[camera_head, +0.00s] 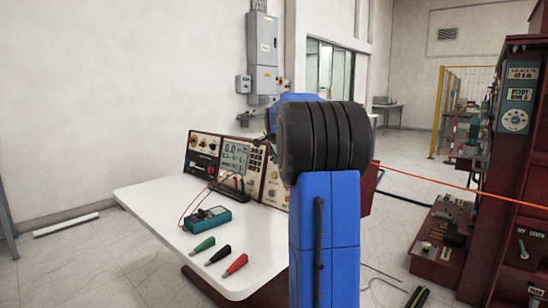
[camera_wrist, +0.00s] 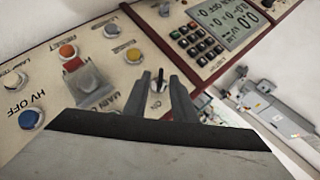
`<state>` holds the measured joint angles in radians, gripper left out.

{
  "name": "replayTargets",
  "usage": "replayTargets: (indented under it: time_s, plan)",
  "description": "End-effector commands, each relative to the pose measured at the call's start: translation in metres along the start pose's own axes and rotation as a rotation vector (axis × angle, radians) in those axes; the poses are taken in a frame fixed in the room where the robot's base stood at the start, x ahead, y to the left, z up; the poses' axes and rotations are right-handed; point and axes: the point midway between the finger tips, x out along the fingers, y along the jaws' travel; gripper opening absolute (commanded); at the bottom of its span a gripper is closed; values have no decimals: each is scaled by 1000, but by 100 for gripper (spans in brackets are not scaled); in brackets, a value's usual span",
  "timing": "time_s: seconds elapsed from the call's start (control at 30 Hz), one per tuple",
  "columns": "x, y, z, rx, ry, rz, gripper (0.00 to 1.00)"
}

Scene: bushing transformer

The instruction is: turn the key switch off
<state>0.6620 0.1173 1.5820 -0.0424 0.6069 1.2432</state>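The key switch (camera_wrist: 158,85) shows in the wrist view as a small dark key on a pale round base, set in the cream control panel (camera_wrist: 110,82). My gripper (camera_wrist: 157,77) is open, with one grey finger on each side of the key. I see a gap on both sides of the key; whether a finger touches it is hard to tell. Small lettering lies just below the key, partly unreadable. In the head view the panel (camera_head: 204,143) stands on the white table, and my arm hides the gripper and the key switch.
Blue (camera_wrist: 31,119), orange (camera_wrist: 67,51) and yellow (camera_wrist: 134,55) buttons and a red-framed switch (camera_wrist: 85,78) sit near the key. A keypad and display (camera_wrist: 224,25) lie beyond. A teal meter (camera_head: 206,219) and several probes lie on the white table (camera_head: 150,207).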

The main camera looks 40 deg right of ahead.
Motion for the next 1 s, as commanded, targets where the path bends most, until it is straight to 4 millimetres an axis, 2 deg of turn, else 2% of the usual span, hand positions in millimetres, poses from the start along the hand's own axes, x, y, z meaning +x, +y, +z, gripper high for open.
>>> replayTargets:
  time_s: [0.07,0.2,0.67,1.0]
  plan:
    - [0,0,0,0,0,0,24]
    - [0,0,0,0,0,0,0]
    - [0,-2,1,-39,0,44,0]
    - [2,-8,2,-205,-1,231,0]
